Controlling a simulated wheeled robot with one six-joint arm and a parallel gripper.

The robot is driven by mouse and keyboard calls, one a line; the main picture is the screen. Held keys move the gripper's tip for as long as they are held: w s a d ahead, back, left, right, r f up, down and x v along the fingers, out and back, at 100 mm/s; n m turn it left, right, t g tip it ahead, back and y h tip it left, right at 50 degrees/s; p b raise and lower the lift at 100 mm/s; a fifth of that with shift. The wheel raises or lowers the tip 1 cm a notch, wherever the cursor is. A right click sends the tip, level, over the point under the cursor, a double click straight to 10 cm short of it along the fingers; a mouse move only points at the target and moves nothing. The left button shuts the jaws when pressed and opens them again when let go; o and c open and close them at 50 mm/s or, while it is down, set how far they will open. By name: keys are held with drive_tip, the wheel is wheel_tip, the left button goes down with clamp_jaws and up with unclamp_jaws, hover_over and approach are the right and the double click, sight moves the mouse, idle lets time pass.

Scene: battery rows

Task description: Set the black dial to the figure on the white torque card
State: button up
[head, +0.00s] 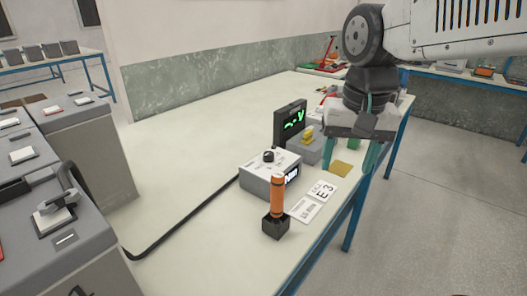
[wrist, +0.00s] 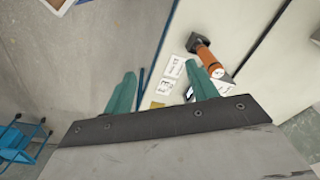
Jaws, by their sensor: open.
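The black dial (head: 268,156) sits on top of a grey box (head: 256,184) with a white top and a small lit display on its side. The dial's setting is too small to read. Two white cards lie flat in front of the box. One card (head: 322,192) seems to read "E 3"; the other (head: 304,210) has small print I cannot read. I cannot tell which is the torque card. My gripper (head: 348,152) is open and empty, above the table's right edge, right of the dial box. In the wrist view its teal fingers (wrist: 160,70) are apart; the dial is hidden.
An orange-handled tool (head: 278,195) stands upright in a black holder (head: 276,225), close to the box and cards. A dark screen with a green trace (head: 290,122) and a grey unit with a yellow part (head: 308,143) stand behind. The table's left side is clear except for a black cable.

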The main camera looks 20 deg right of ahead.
drive_tip(key=w+a+m, duration=0.1)
drive_tip(key=w+m, duration=0.4)
drive_tip(key=w, duration=0.9)
drive_tip(key=m+g, duration=0.1)
drive_tip(key=m, duration=0.9)
hover_over(269, 153)
drive_tip(key=f, duration=1.3)
drive_tip(key=shift+s+a, duration=0.1)
drive_tip(key=shift+s, duration=0.2)
drive_tip(key=shift+m, duration=0.3)
drive_tip(key=f, duration=0.7)
drive_tip(key=shift+w+f, duration=0.25)
drive_tip(key=shift+f, duration=0.4)
drive_tip(key=c, duration=1)
